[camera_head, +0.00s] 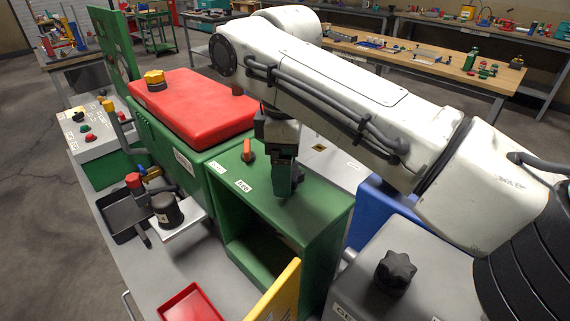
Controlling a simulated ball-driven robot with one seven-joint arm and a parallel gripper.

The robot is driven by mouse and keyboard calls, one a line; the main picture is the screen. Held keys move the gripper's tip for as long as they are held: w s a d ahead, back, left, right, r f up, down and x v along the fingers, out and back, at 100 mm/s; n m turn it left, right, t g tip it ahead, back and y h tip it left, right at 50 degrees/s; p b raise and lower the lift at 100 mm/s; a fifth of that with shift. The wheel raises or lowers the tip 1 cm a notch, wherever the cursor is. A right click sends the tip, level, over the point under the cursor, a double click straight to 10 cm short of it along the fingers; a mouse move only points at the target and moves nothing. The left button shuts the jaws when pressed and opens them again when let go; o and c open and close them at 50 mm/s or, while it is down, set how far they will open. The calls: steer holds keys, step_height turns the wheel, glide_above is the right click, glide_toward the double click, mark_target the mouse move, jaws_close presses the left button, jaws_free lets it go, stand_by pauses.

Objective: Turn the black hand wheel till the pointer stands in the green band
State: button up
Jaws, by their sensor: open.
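My gripper (286,190) points down over the top of an open-fronted green box (318,208), just right of an orange lever (248,151). It is open, with nothing seen between its fingers. A black lobed knob (394,272) stands on a grey housing at the lower right, well apart from my gripper; I cannot tell whether it is the hand wheel. A pale round dial (120,67) shows edge-on on a tall green panel at the upper left. I cannot make out a pointer or a green band. My arm hides part of the middle.
A yellow flap (275,292) stands open at the front. A black pot (167,210), a dark tray (124,216) and a red tray (190,304) are at the lower left.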

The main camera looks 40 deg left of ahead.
steer(key=c, duration=1)
steer(key=shift+c, duration=0.2)
steer(key=shift+p, duration=0.5)
steer(key=m+p, duration=0.3)
steer(key=p, duration=0.1)
steer(key=shift+r, duration=0.2)
steer(key=m+p, duration=0.5)
steer(key=p, duration=0.2)
steer(key=m+p, duration=0.1)
steer(key=m, duration=0.1)
steer(key=m+p, duration=0.2)
steer(key=shift+w+f+m+p, duration=0.2)
steer(key=shift+m+p, duration=0.1)
steer(key=shift+m, duration=0.1)
steer(key=shift+w+m+p, duration=0.1)
steer(key=shift+m+p, duration=0.25)
steer(key=shift+m, duration=1.25)
